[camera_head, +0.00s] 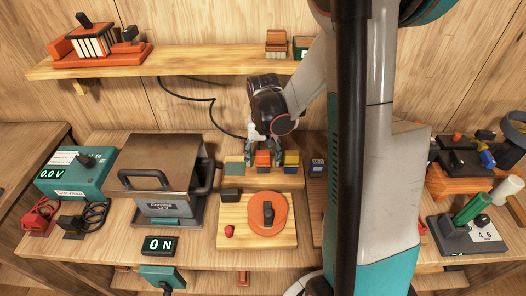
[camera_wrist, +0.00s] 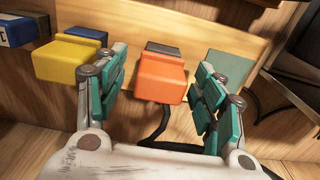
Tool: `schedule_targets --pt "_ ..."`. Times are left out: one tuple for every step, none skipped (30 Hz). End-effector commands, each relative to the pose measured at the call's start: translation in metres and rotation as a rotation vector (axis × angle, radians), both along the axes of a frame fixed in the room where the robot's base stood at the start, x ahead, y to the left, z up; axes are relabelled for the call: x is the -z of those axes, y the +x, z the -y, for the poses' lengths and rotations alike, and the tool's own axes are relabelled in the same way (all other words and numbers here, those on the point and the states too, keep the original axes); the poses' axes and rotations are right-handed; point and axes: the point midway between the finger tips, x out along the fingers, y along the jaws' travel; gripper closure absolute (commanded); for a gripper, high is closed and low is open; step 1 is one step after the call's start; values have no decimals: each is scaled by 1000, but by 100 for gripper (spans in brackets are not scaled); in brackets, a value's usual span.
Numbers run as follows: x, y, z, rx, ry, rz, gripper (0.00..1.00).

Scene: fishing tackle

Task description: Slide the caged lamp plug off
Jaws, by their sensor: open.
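An orange plug-like block (camera_head: 263,159) sits on a wooden rail in the head view, between a teal-green block (camera_head: 234,166) and a yellow block (camera_head: 291,158). I cannot tell from any marking which is the caged lamp plug, and no caged lamp is clearly visible. My gripper (camera_head: 264,150) is over the orange block. In the wrist view my gripper (camera_wrist: 160,92) is open, with the orange block (camera_wrist: 161,77) between its teal finger pads and gaps visible on both sides. The yellow block (camera_wrist: 68,62) is left of the fingers there. A black cable (camera_wrist: 158,128) runs below.
A wooden board with an orange disc (camera_head: 267,214) lies in front of the rail. A brown-lidded box (camera_head: 160,165) stands to the left, and a blue-labelled block (camera_head: 317,166) to the right. A shelf (camera_head: 190,64) runs above. A black cable hangs behind.

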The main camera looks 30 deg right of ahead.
Motion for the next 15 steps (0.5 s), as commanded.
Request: schedule_targets --pt "3 0 0 0 0 0 37" --pt "4 0 0 0 0 0 37" --pt "5 0 0 0 0 0 37" --pt "5 0 0 0 0 0 37" --pt "5 0 0 0 0 0 37" --pt "5 0 0 0 0 0 37" --pt "5 0 0 0 0 0 37" --pt "5 0 0 0 0 0 37" --pt "5 0 0 0 0 0 37" --pt "5 0 0 0 0 0 37" --pt "5 0 0 0 0 0 39" --pt "5 0 0 0 0 0 48" --pt "5 0 0 0 0 0 55" --pt "5 0 0 0 0 0 62" --pt "5 0 0 0 0 0 71"
